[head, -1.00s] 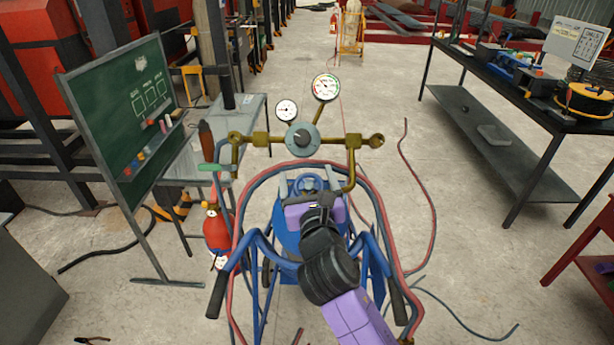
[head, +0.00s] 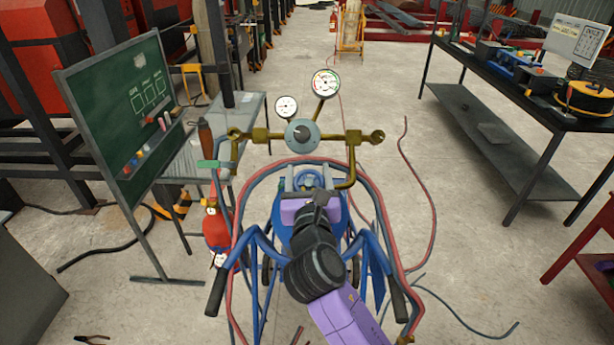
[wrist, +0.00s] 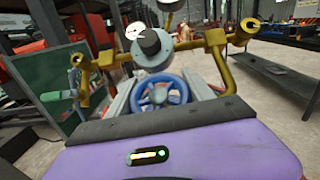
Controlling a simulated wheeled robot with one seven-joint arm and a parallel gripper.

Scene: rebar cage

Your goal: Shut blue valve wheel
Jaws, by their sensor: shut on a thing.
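The gripper body hides the near part of the wheel and most of the cylinder below.
Brass pipework (head: 268,139) with two gauges and a grey knob (head: 302,135) stands just beyond the wheel. Red and blue hoses (head: 375,192) loop around the cart. A chalkboard (head: 125,110) and small table are at left, a dark workbench (head: 490,135) at right. Floor between is mostly clear.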

